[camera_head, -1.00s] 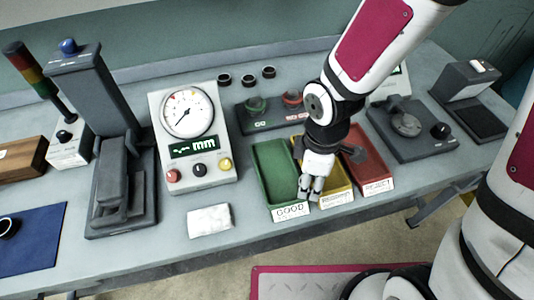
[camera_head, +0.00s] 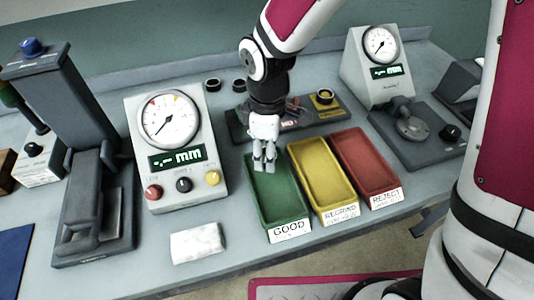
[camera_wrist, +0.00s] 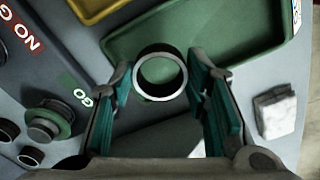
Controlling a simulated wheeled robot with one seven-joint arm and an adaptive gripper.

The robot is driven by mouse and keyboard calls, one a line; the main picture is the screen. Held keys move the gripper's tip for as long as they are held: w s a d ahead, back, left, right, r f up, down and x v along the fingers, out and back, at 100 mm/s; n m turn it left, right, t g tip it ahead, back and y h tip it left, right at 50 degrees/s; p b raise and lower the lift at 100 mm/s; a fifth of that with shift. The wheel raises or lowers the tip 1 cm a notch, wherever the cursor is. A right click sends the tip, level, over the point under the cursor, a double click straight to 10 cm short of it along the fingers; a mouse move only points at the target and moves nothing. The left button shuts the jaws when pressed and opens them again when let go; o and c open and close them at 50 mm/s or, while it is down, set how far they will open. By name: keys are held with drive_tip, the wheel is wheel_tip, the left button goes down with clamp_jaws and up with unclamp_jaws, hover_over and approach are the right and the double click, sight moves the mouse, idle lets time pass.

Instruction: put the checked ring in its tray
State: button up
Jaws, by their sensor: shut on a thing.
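My gripper (camera_head: 264,168) points down over the rear part of the green GOOD tray (camera_head: 292,222) in the head view. In the wrist view my gripper (camera_wrist: 160,76) has its teal-padded fingers shut on a dark metal ring (camera_wrist: 178,92) with a bright rim. The ring is between the fingertips, and the green tray (camera_wrist: 232,60) lies beyond it. The ring cannot be made out in the head view. The yellow REGRIND tray (camera_head: 322,172) and red REJECT tray (camera_head: 366,160) stand side by side to the right of the green one.
The GO/NO GO gauge block (camera_head: 330,113) stands just behind the trays. A dial gauge with "mm" display (camera_head: 172,145) is left of them, with a white cloth (camera_head: 197,243) in front. Several dark rings (camera_head: 212,85) stand at the back. Another dial instrument (camera_head: 378,70) is at the right.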

drive_tip(key=shift+f, duration=1.75)
drive_tip(key=shift+f, duration=0.1)
drive_tip(key=o, duration=1.1)
drive_tip(key=shift+c, duration=0.2)
wheel_tip(320, 180, up, 12)
drive_tip(key=shift+p, duration=0.3)
